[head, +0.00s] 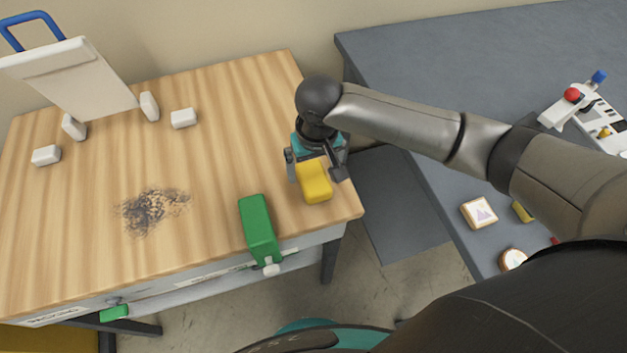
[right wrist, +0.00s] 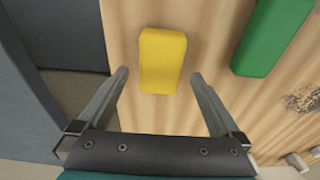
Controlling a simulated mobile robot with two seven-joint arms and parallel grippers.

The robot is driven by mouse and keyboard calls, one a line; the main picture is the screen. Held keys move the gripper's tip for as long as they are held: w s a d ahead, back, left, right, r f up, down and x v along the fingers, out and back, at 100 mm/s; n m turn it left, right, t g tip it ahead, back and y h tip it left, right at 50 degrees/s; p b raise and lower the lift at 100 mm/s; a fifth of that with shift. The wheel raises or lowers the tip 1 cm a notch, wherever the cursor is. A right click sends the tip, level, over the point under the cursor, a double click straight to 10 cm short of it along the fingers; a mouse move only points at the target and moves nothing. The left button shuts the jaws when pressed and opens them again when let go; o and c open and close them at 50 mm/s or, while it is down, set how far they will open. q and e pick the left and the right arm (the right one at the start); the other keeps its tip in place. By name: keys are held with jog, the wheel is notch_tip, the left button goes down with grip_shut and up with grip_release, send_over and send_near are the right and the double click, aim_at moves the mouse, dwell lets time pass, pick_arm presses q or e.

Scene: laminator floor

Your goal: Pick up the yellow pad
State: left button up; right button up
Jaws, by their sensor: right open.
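The yellow pad (head: 315,184) lies on the wooden table near its right front corner. It also shows in the right wrist view (right wrist: 162,60), lying ahead of and between the fingers. My right gripper (head: 319,172) is open over the pad, with one finger on each side of it in the head view. In the right wrist view the open fingers (right wrist: 158,78) have nothing between them but table and pad, and I see no contact with the pad. My left gripper is not in view.
A green block (head: 259,228) lies left of the pad at the wooden table's (head: 200,222) front edge. A dark smudge (head: 150,210), white blocks (head: 183,118) and a white panel (head: 75,80) are farther left. A grey table (head: 400,60) stands right, across a gap.

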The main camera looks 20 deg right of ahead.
aim_at(314, 176)
notch_tip(314, 176, down, 4)
jog(key=shift+r+b, duration=0.1)
jog(key=shift+b, duration=0.35)
jog(key=c, duration=1.3)
